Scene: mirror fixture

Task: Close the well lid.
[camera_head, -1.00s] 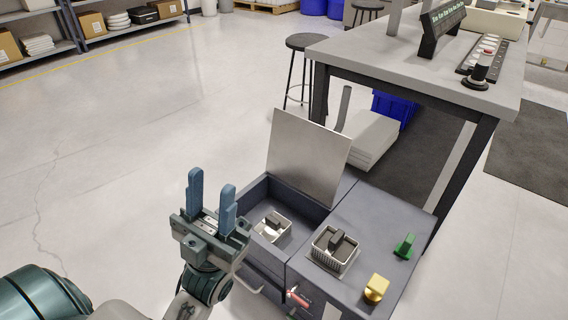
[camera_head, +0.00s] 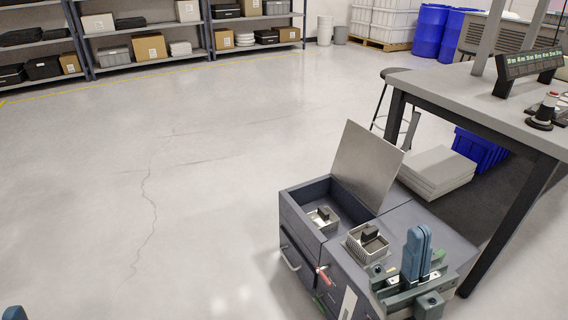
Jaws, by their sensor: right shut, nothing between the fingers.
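The well lid (camera_head: 368,166) is a flat metal plate standing open, tilted back, at the rear of the well. The well (camera_head: 305,200) is an open recess in the left part of a dark grey cabinet, with a small metal basket (camera_head: 322,219) inside. My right gripper (camera_head: 416,238) is shut and empty, fingers pointing up. It is in front of the cabinet's right part, to the right of and lower in the picture than the lid, apart from it. Only a blue fingertip of my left gripper (camera_head: 14,313) shows at the bottom left corner.
A second basket (camera_head: 367,242) with a dark handle sits on the cabinet top, right of the well. A grey workbench (camera_head: 470,100) stands behind at the right, with white slabs (camera_head: 437,172) beneath it. The floor left of the cabinet is clear.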

